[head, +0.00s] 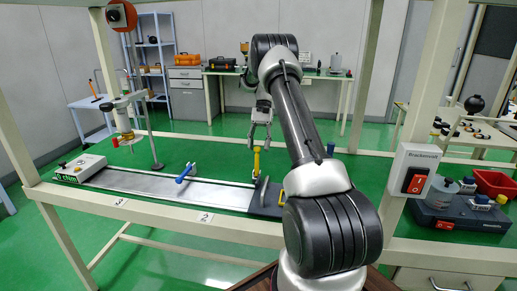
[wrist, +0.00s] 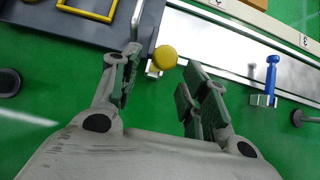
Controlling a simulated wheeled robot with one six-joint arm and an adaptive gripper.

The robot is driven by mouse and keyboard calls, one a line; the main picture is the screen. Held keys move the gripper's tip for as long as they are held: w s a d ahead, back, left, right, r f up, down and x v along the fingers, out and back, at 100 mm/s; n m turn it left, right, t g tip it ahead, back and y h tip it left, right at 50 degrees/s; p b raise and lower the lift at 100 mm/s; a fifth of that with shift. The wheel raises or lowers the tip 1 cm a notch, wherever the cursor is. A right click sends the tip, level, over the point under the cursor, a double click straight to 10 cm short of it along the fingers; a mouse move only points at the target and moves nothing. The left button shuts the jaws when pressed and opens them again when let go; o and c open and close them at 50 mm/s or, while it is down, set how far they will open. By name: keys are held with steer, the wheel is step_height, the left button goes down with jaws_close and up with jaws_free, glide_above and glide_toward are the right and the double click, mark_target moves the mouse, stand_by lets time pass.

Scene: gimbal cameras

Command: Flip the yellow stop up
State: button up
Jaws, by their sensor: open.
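The yellow stop (head: 256,163) stands upright at the right end of the metal track in the head view. In the wrist view, I see the yellow stop (wrist: 165,57) end-on as a round knob. My gripper (head: 261,135) is open and points down just above the yellow stop. In the wrist view, the fingers of my gripper (wrist: 160,75) are apart, with the knob between and slightly beyond their tips. I see no clear contact. A blue stop (head: 184,173) lies tilted on the track further left; it also shows in the wrist view (wrist: 271,75).
A bench post and red switch box (head: 414,184) stand right of my arm. Dark plate (wrist: 75,25) adjoins the track.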

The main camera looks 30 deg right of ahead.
steer(key=v, duration=0.5)
steer(key=shift+w+d+r, duration=0.15)
steer(key=shift+r, duration=0.2)
